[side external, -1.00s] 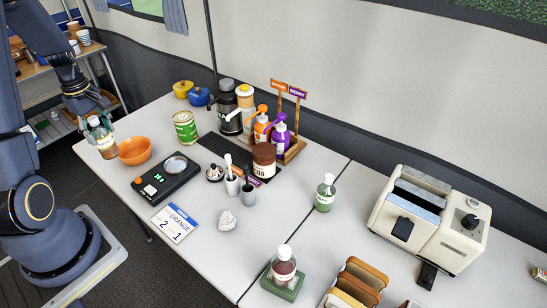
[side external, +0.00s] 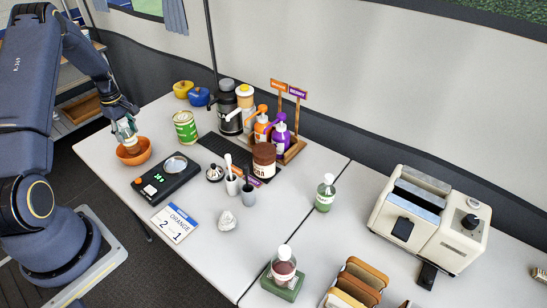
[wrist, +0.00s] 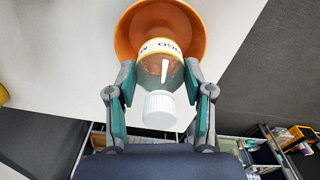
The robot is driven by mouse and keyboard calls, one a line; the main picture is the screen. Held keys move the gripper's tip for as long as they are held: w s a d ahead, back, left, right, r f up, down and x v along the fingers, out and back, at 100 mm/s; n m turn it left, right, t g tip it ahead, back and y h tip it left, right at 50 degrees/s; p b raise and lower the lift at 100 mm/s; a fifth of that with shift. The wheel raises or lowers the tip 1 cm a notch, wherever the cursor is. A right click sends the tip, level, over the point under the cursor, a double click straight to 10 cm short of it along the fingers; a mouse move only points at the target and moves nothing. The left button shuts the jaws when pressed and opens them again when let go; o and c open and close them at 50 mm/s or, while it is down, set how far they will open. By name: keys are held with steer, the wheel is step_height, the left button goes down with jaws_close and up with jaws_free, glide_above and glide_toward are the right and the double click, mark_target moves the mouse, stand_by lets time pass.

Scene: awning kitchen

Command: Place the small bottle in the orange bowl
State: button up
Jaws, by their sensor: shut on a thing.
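The small bottle (wrist: 160,72) has a white cap, clear sides and a white label with a yellow edge. My gripper (wrist: 160,82) is shut on it, one finger on each side, below the label in the wrist view. The orange bowl (wrist: 195,22) lies just beyond the bottle there. In the side view the bowl (side external: 144,158) sits at the table's left end. My gripper (side external: 124,127) is right above it, with the bottle (side external: 131,144) upright and its lower end at or inside the bowl's rim. Whether the bottle touches the bowl's bottom is hidden.
A black scale (side external: 167,180) and a green can (side external: 185,127) stand right of the bowl. Yellow (side external: 182,89) and blue (side external: 199,96) pots are behind. Pump bottles and a brown jar (side external: 263,160) are farther right. The table's left edge is close to the bowl.

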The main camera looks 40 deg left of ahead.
steer(key=shift+f, duration=0.8)
steer(key=shift+f, duration=0.1)
steer(key=o, duration=1.2)
